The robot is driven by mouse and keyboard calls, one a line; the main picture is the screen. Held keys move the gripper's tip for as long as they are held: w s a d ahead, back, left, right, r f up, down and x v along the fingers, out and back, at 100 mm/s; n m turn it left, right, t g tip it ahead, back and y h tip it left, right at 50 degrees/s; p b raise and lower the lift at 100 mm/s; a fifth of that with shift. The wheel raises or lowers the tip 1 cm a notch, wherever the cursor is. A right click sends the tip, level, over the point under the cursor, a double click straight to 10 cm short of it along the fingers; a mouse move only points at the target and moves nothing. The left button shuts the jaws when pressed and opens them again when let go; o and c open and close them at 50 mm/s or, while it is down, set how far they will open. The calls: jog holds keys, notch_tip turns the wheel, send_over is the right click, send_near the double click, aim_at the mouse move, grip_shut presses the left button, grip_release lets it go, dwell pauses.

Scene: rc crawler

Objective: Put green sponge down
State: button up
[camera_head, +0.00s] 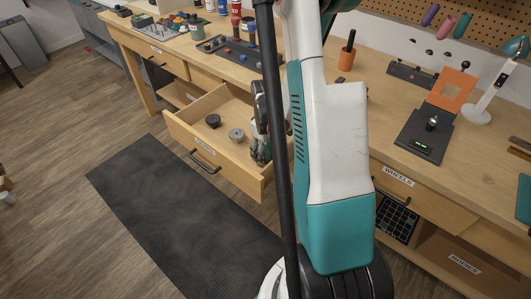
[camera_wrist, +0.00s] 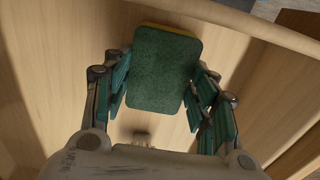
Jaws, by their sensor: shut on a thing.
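The green sponge (camera_wrist: 165,68), with a yellow underside edge, shows in the wrist view. It sits between the teal fingers of my gripper (camera_wrist: 160,92), which is shut on it. Around and below it is the pale wooden inside of a drawer. In the head view, my gripper (camera_head: 261,150) is low at the right end of the open drawer (camera_head: 212,158), partly hidden behind my arm. The sponge cannot be made out there. I cannot tell whether the sponge touches the drawer floor.
The workbench (camera_head: 375,102) above holds a lamp (camera_head: 497,85) and other items. A dark mat (camera_head: 165,195) covers the floor in front.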

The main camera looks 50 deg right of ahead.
jog(key=o, duration=1.1)
jog(key=shift+r, duration=0.1)
notch_tip(320, 180, up, 12)
jog(key=p, duration=0.5)
